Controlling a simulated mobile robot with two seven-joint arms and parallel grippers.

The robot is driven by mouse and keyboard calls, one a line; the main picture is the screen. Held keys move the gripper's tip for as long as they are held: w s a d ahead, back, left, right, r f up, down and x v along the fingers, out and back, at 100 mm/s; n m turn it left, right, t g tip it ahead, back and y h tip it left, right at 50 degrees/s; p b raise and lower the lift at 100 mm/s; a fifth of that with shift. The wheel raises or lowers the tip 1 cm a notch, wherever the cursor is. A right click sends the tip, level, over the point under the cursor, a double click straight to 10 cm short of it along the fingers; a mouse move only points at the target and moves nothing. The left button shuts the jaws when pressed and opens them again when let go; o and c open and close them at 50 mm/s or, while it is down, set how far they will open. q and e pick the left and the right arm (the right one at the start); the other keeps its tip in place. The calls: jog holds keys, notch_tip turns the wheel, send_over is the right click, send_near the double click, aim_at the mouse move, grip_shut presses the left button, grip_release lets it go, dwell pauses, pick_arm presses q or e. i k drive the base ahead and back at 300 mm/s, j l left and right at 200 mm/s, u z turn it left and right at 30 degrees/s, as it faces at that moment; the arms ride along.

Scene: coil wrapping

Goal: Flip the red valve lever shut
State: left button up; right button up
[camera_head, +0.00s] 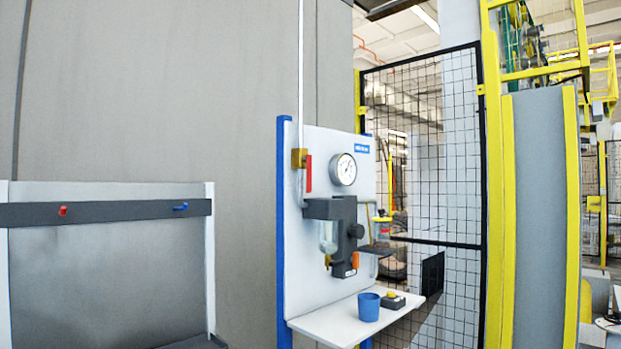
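The red valve lever (308,173) is a narrow red bar at the upper left of a white panel. It points vertically, beside a yellow-brown valve body (298,158) on a thin vertical pipe. Below it is a dark grey filter unit (343,208) with a clear bowl (328,237). A round white gauge (343,169) is to the right of the lever. Neither of my grippers shows in the head view.
A white shelf (337,325) juts out under the panel. It holds a blue cup (369,307) and a small dark box with a yellow button (392,300). A grey rack with a dark rail (110,211) stands at left. A black mesh fence (460,150) is behind.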

aim_at(308, 158)
jog(key=u, duration=0.7)
jog(key=i+l+u, duration=0.1)
jog(key=l+u, duration=0.5)
jog(key=u, duration=0.2)
jog(key=l+u, duration=0.4)
jog(key=l, duration=0.4)
jog(key=l+u, duration=0.15)
jog(key=l, duration=0.35)
jog(key=k+l+u, duration=0.2)
jog(key=l, duration=0.3)
jog(key=k+l+u, duration=0.15)
jog(key=l, duration=0.35)
jog(key=k+l, duration=0.1)
jog(key=l, duration=0.3)
jog(key=k+l, duration=0.1)
jog(key=l, duration=0.3)
jog(key=k+l, duration=0.1)
jog(key=l, duration=0.25)
jog(key=l+u, duration=0.1)
jog(key=l, duration=0.3)
jog(key=k+l, duration=0.2)
jog(key=l, duration=0.2)
jog(key=k+l, duration=0.1)
jog(key=l, duration=0.25)
